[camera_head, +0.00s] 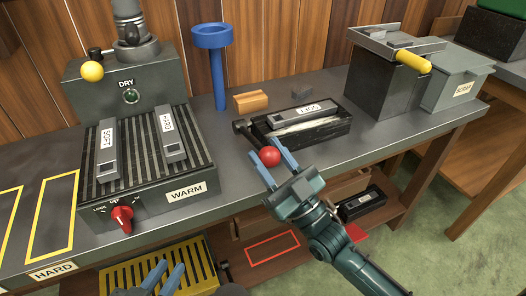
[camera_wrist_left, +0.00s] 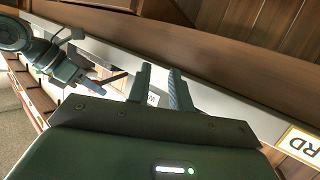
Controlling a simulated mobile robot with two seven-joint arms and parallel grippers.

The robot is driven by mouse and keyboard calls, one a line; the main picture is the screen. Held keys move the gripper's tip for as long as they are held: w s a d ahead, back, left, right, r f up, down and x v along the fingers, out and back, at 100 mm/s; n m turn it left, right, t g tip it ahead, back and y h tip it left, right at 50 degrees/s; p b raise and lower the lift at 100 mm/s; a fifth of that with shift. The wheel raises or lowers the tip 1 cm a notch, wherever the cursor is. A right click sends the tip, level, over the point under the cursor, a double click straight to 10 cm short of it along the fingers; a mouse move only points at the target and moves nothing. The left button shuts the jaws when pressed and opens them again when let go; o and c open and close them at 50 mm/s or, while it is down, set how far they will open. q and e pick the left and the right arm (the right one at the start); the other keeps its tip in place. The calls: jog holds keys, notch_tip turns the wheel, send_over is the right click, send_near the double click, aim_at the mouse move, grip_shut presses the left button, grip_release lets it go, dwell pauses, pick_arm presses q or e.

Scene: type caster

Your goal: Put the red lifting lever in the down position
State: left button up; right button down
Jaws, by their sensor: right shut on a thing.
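The red ball knob (camera_head: 269,156) of the lifting lever is in front of a black casting box (camera_head: 318,136) on the bench. Its dark rod (camera_head: 244,129) runs back along the box's left end. My right gripper (camera_head: 269,161) is shut on the knob, with a blue finger on either side. How far down the lever stands is hard to tell. My left gripper (camera_head: 167,279) is low at the front, its fingers apart with nothing between them. The left wrist view shows the same open fingers (camera_wrist_left: 160,90).
A WARM heater (camera_head: 150,215) with a red dial (camera_head: 122,217) and two grey bars stands left. A blue funnel (camera_head: 217,75), wooden block (camera_head: 250,101) and grey machine (camera_head: 385,85) stand behind and right. A yellow slatted tray (camera_head: 120,275) is below. The bench front right is clear.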

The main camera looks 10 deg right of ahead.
pick_arm(q)
jog(key=w+d+m+g+h, duration=0.1)
jog(key=w, duration=0.1)
jog(key=w+d+r+h, duration=0.1)
jog(key=w+d+h, duration=0.1)
jog(key=shift+d+m+g, duration=0.15)
jog(key=shift+m+g, duration=0.25)
grip_shut()
jog(key=w+d+r+m+g+h, duration=0.1)
jog(key=d+r+m+g+h, duration=0.3)
jog(key=r, duration=0.3)
jog(key=w+d+r+m+g+h, duration=0.1)
jog(key=d+r+m+g+h, duration=0.1)
jog(key=r+m+g+h, duration=0.35)
jog(key=w+a+r+t, duration=0.2)
jog(key=w+r+t, duration=0.1)
jog(key=w+r, duration=0.3)
jog(key=w+d+f, duration=0.2)
jog(key=d+f, duration=0.1)
jog(key=d, duration=0.6)
jog(key=shift+w+d+f+y, duration=0.25)
jog(key=shift+d+f+y, duration=0.05)
jog(key=shift+y, duration=0.05)
